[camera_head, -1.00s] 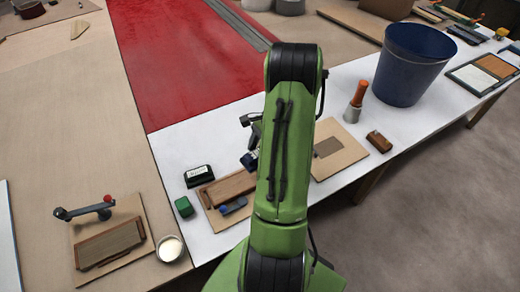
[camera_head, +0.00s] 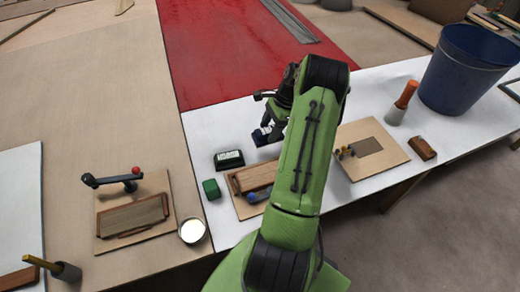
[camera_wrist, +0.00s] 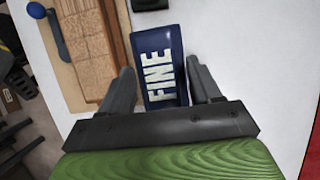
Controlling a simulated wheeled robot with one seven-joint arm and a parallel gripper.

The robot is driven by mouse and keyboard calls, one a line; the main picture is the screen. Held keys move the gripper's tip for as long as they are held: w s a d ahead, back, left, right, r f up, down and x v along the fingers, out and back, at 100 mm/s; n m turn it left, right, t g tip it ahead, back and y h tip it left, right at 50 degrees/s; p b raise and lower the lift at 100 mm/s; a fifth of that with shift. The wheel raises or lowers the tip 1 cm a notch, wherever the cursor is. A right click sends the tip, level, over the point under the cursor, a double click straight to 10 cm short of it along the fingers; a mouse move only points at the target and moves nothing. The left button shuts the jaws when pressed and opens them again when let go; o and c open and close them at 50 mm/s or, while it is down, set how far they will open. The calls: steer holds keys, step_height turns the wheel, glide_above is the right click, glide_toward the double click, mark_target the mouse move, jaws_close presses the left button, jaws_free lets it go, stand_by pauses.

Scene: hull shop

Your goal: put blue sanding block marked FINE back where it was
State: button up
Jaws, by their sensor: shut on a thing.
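The blue sanding block (camera_wrist: 160,66) with white FINE lettering sits between the two fingers of my gripper (camera_wrist: 161,85) in the wrist view. My gripper is shut on it. In the head view the block (camera_head: 264,137) shows as a small dark blue shape under my gripper (camera_head: 272,122), beyond the wooden board (camera_head: 246,208) on the white table. Whether it clears the table is hard to tell. A dark block with a white label (camera_head: 229,160) and a green block (camera_head: 211,189) lie to its left.
A brown wooden block (camera_head: 257,177) and a blue knobbed thing (camera_head: 256,196) lie on the board, partly behind my arm. A white cup (camera_head: 192,231) stands front left. Rightward are another board (camera_head: 396,152), an orange-handled tool (camera_head: 403,100) and a blue bucket (camera_head: 466,70). White table beyond my gripper is clear.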

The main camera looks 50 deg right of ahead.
step_height(320, 180, down, 7)
steer(key=shift+f+b, duration=0.1)
steer(key=shift+b, duration=0.55)
steer(key=o, duration=1)
